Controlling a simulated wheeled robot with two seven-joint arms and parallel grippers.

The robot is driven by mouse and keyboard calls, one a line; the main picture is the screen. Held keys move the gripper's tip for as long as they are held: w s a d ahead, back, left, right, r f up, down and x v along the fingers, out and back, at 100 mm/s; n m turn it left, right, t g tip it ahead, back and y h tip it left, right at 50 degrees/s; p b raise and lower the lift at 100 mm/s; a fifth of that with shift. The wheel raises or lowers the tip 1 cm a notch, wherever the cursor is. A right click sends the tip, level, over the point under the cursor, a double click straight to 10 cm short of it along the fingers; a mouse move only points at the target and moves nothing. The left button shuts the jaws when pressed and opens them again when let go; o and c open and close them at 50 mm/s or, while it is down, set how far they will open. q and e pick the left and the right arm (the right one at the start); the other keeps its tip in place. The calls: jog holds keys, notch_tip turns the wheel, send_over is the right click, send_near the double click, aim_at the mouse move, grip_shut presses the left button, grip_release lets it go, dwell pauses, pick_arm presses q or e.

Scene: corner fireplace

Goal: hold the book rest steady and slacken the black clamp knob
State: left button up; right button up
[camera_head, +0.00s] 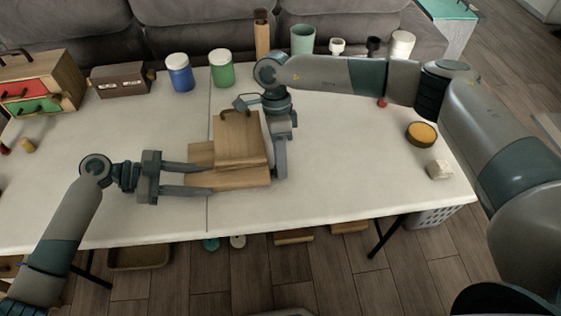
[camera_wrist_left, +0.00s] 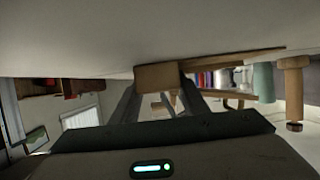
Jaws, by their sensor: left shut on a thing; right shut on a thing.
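The wooden book rest (camera_head: 238,140) stands on the white table, its board tilted up from a flat base. My left gripper (camera_head: 208,178) comes in from the left and is shut on the base's left side. In the left wrist view a wooden end of the rest (camera_wrist_left: 158,76) shows between the fingers of this gripper (camera_wrist_left: 160,98). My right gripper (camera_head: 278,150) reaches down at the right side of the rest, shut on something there. The black clamp knob cannot be made out; my right gripper covers that side.
Blue (camera_head: 180,72) and green (camera_head: 222,68) jars stand behind, with a dark wooden box (camera_head: 122,80) left of them. A round yellow-topped item (camera_head: 421,133) and a pale block (camera_head: 439,169) lie at the right. The table's front left and front right are clear.

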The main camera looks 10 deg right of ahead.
jog(key=o, duration=0.8)
jog(key=shift+w+r, duration=0.1)
jog(key=shift+r, duration=0.05)
jog(key=v, duration=1.1)
jog(key=shift+w+r, duration=0.1)
jog(key=shift+r, duration=0.2)
jog(key=shift+o, duration=0.6)
